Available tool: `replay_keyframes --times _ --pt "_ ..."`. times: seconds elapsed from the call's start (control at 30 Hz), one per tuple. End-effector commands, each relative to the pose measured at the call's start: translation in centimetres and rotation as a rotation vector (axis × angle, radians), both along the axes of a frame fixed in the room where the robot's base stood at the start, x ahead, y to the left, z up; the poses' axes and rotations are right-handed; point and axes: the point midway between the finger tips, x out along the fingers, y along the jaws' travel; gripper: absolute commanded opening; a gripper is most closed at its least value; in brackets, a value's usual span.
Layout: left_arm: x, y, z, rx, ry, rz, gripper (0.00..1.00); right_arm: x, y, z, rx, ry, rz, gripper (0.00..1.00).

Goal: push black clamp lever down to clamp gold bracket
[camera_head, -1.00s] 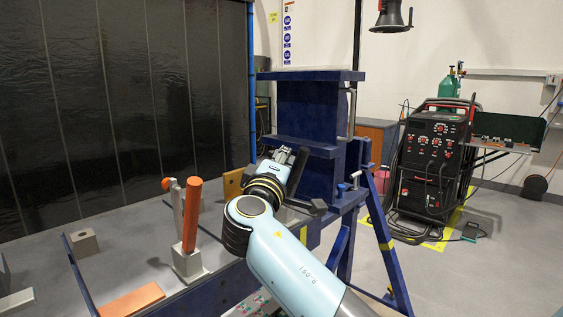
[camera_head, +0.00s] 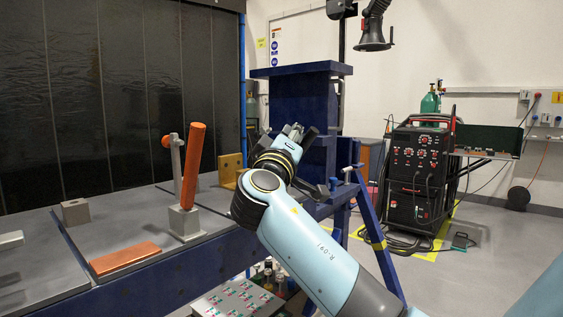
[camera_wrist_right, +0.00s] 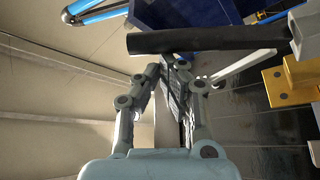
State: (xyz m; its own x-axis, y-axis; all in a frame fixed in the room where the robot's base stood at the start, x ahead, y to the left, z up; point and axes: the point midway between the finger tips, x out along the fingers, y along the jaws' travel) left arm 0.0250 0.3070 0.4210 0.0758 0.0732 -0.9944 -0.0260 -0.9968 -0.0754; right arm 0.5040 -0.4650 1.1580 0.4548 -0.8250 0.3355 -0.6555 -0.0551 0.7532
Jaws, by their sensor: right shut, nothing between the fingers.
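The gold bracket (camera_head: 231,168) stands upright on the jig table, left of my right gripper in the head view. In the right wrist view it shows at the right edge (camera_wrist_right: 290,82). The black clamp lever (camera_wrist_right: 205,40) is a dark bar lying across the picture just beyond my right fingertips. In the head view the lever (camera_head: 309,138) appears as a dark slanted bar beside the gripper. My right gripper (camera_head: 292,130) is shut and empty, close to the lever; whether it touches cannot be told. My left gripper is out of view.
An orange post (camera_head: 193,165) stands on a grey block left of my right arm. An orange plate (camera_head: 125,257) lies on the table (camera_head: 130,222). A dark blue upright (camera_head: 298,95) rises behind the gripper. A welding machine (camera_head: 420,170) stands on the floor at right.

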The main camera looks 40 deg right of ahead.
Motion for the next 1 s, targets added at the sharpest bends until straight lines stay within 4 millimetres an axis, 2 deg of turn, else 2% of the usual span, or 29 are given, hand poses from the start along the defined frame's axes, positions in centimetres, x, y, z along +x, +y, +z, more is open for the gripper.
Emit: replay_keyframes --times 0.03,0.1,0.3,0.47,0.6,0.87,1.0 --pt "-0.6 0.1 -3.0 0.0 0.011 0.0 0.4 -0.3 -0.1 -1.9 0.002 -0.039 0.001 0.0" --pt "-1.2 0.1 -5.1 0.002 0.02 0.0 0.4 -0.8 -0.2 -2.3 0.007 -0.097 0.001 0.0" --pt "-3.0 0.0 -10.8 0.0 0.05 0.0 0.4 -2.2 -0.4 -3.5 0.023 -0.266 0.0 0.0" --pt "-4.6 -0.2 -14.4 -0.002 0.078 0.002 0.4 -3.2 -0.4 -4.1 0.031 -0.386 0.0 0.0" --pt "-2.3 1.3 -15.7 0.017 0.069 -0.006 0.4 -3.7 -0.5 -4.4 0.04 -0.465 0.001 0.0" --pt "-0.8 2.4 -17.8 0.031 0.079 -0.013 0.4 -4.4 -0.5 -5.2 0.05 -0.582 0.001 0.0" --pt "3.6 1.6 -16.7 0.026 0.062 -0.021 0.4 -4.7 -0.6 -5.8 0.055 -0.642 0.001 0.0"
